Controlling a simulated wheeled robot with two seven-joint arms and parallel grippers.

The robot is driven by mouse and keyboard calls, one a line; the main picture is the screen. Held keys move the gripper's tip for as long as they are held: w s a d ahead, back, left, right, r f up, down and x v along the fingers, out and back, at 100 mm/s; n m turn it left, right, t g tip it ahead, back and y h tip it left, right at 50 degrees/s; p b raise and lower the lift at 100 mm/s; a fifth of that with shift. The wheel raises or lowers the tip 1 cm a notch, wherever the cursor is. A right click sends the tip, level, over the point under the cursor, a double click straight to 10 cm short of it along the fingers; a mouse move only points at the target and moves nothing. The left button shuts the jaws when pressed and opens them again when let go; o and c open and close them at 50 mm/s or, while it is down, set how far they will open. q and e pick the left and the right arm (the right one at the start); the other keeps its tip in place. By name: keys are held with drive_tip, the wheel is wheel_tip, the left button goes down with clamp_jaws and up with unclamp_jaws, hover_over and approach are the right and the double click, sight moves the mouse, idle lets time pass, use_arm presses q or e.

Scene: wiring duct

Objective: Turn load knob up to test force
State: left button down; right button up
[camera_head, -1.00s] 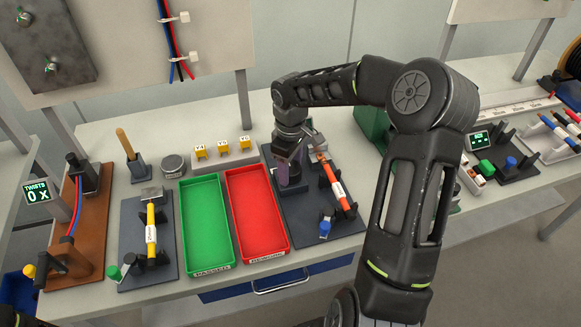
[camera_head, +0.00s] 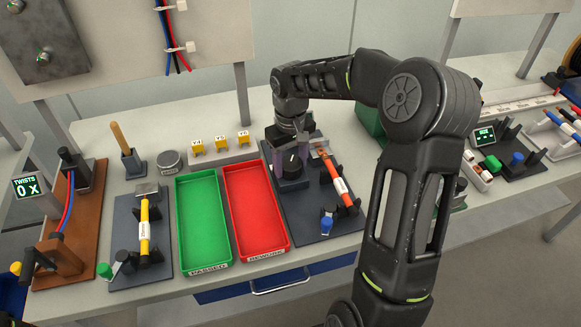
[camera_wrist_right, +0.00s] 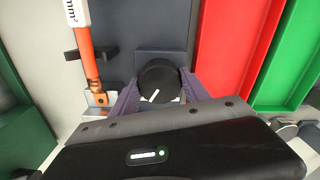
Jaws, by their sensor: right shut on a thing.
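The load knob (camera_head: 291,163) is a round black knob with a white pointer line, on a dark base at the left of the grey test plate. My right gripper (camera_head: 291,150) reaches down over it. In the right wrist view the knob (camera_wrist_right: 158,82) sits between the two purple-grey fingers (camera_wrist_right: 160,95), which are shut on its sides. Its white line points toward the lower left there. An orange cable with a white label (camera_head: 338,184) lies beside it in the holders of the same plate.
The red tray (camera_head: 226,167) is just left of the test plate, with the green tray (camera_head: 180,205) further left. A blue-capped part (camera_head: 326,224) stands at the plate's front. A small display (camera_head: 486,136) is at the right, its text too small to read.

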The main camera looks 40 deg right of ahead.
drive_tip(key=m+b, duration=0.1)
drive_tip(key=m, duration=0.2)
drive_tip(key=shift+f+m, duration=0.1)
drive_tip(key=shift+m, duration=0.2)
drive_tip(key=m+b, duration=0.1)
drive_tip(key=m, duration=0.2)
drive_tip(key=shift+m, duration=0.3)
drive_tip(key=m+b, duration=0.1)
drive_tip(key=m, duration=0.2)
drive_tip(key=shift+m, duration=0.4)
drive_tip(key=m, duration=1)
drive_tip(key=m+p, duration=0.1)
drive_tip(key=shift+r+m, duration=0.2)
drive_tip(key=shift+m, duration=0.2)
drive_tip(key=m+p, duration=0.2)
drive_tip(key=m, duration=0.2)
drive_tip(key=shift+m+p, duration=0.75)
drive_tip(key=shift+m, duration=1.15)
drive_tip(key=shift+f, duration=0.1)
